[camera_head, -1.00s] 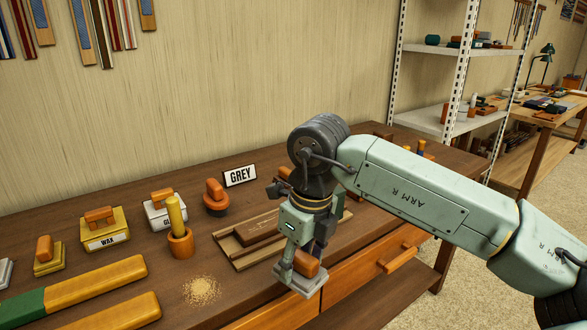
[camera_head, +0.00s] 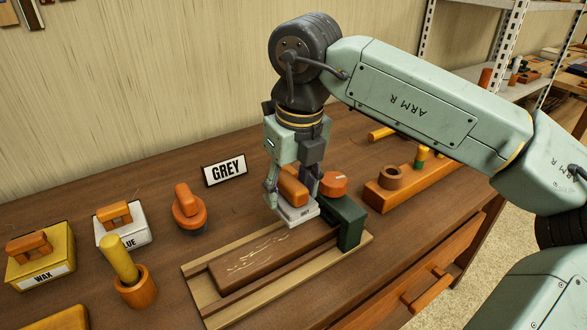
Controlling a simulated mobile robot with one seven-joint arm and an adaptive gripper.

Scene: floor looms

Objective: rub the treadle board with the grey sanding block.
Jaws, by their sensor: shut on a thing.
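My gripper (camera_head: 292,190) is shut on the orange handle of a sanding block. The block's pale grey base (camera_head: 297,215) points down and has a small label, too small to read. The treadle board (camera_head: 265,262) is a dark brown plank with pale scratch-like marks on top. It lies in a light wooden cradle (camera_head: 228,315) with a green end piece (camera_head: 350,222) topped by an orange knob. The block is at the far right end of the board, beside the green piece. I cannot tell if it touches the board.
A GREY sign (camera_head: 225,170) stands behind the board. To the left are an orange-handled round tool (camera_head: 188,208), a white block marked partly "LUE" (camera_head: 122,230), a yellow WAX block (camera_head: 40,262) and a wooden cup (camera_head: 135,288). An orange rack (camera_head: 400,190) lies right.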

